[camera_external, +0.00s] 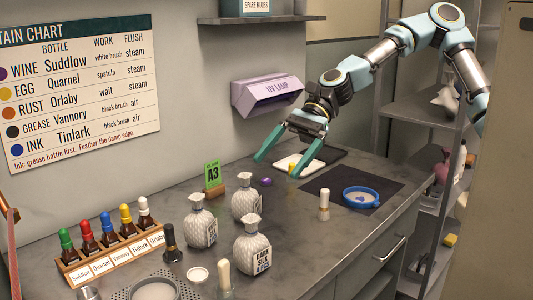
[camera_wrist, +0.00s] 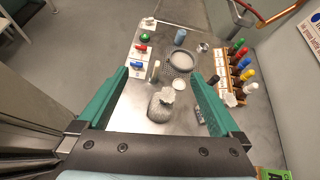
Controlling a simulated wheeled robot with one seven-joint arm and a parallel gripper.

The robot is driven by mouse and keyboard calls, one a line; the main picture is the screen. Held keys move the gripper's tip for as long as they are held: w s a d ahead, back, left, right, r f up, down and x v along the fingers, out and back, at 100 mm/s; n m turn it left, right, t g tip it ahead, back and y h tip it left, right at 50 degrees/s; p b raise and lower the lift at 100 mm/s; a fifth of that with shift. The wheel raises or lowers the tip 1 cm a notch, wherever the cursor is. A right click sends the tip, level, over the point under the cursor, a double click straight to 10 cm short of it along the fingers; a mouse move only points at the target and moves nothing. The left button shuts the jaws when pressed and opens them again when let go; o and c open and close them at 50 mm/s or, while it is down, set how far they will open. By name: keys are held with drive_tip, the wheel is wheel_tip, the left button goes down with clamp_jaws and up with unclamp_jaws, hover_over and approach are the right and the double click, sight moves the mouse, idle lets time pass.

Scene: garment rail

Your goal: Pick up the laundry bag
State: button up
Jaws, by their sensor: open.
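Three pale grey, patterned laundry bags with tied necks stand upright on the counter in the external view: a left one (camera_external: 200,228), a rear one (camera_external: 246,198) and a front one (camera_external: 252,247). The front one carries a white label with dark print, and the left one shows part of a label. My gripper (camera_external: 277,167) is open, over the counter behind and right of the bags, apart from all three. In the wrist view one bag (camera_wrist: 160,106) shows between the open green fingers (camera_wrist: 161,80), farther off. I cannot tell which of the three it is.
A green A3 card (camera_external: 213,176) stands behind the bags. A dark mat with a blue dish (camera_external: 361,197) lies at right.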

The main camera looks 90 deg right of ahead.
wheel_tip(320, 180, up, 3)
drive_tip(key=d+m+t, duration=0.1)
drive_tip(key=d+m, duration=0.1)
drive_tip(key=d, duration=0.1)
approach(239, 257)
drive_tip(key=shift+s+d+f+t, duration=0.15)
drive_tip(key=shift+s+d+t, duration=0.3)
drive_tip(key=shift+s, duration=0.35)
drive_tip(key=shift+w+a+f, duration=0.15)
drive_tip(key=shift+a+f, duration=0.05)
drive_tip(key=shift+f, duration=0.05)
drive_tip(key=p+x, duration=0.1)
drive_tip(key=x, duration=0.5)
drive_tip(key=p+x, duration=0.2)
drive_tip(key=x, duration=0.1)
drive_tip(key=shift+w+r, duration=0.2)
drive_tip(key=shift+r, duration=0.05)
drive_tip(key=shift+w+a+f, duration=0.3)
drive_tip(key=shift+f, duration=0.05)
drive_tip(key=c, duration=1.4)
drive_tip(key=shift+r, duration=0.15)
